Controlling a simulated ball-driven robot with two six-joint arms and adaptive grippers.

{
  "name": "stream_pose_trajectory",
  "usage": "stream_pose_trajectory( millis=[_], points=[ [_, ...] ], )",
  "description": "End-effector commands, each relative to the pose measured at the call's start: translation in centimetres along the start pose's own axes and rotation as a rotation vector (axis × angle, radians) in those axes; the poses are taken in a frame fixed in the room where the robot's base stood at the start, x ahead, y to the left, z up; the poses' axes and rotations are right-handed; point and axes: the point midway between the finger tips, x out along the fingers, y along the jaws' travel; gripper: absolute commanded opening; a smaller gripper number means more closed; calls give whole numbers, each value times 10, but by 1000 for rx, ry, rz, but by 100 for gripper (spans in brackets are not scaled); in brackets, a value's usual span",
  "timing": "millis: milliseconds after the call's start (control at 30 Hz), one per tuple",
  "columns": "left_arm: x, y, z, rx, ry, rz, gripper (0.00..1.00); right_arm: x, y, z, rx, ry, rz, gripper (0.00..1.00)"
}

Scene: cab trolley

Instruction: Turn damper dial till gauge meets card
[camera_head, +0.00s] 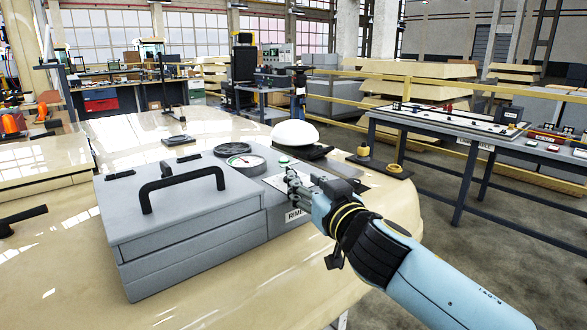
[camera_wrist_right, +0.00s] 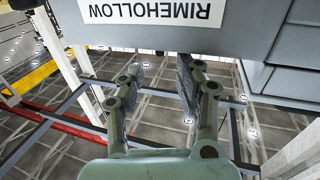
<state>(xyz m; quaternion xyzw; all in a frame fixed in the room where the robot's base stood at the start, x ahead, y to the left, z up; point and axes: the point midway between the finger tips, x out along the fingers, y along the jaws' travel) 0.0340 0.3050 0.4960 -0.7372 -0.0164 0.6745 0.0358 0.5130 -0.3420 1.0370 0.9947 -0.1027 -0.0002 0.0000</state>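A grey box (camera_head: 190,240) with a black handle lies on the pale curved surface. On its top right is a round gauge (camera_head: 243,163) with a white face and some green; its needle reading is too small to tell. A dark ribbed disc (camera_head: 232,149) sits just behind the gauge; I cannot tell if it is the damper dial. A pale card-like panel (camera_head: 276,182) lies right of the gauge, partly hidden by my right gripper (camera_head: 294,187). In the right wrist view my right gripper (camera_wrist_right: 162,75) is open, with nothing between its fingers. My left gripper is out of view.
A label (camera_wrist_right: 150,12) shows on the box's side. A white dome (camera_head: 295,133) stands behind the gripper. A black bar-like thing (camera_head: 22,218) is at the left edge. A long table (camera_head: 460,140) stands at right, beyond open floor.

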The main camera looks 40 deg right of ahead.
Motion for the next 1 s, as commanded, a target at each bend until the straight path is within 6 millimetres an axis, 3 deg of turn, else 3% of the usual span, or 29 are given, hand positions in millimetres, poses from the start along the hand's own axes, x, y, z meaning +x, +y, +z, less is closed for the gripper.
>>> stream_pose_trajectory(
  millis=[100, 300, 700, 1000],
  points=[
    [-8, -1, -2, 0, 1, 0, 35, 26, 0, -3, 1, 2, 0, 35],
    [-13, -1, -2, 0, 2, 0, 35, 55, 0, -2, 0, 1, 0, 35],
    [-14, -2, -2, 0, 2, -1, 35, 64, 0, 0, 1, 0, 0, 35],
    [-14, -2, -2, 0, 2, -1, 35, 64, 0, 0, 0, 0, 0, 0]
  ],
)
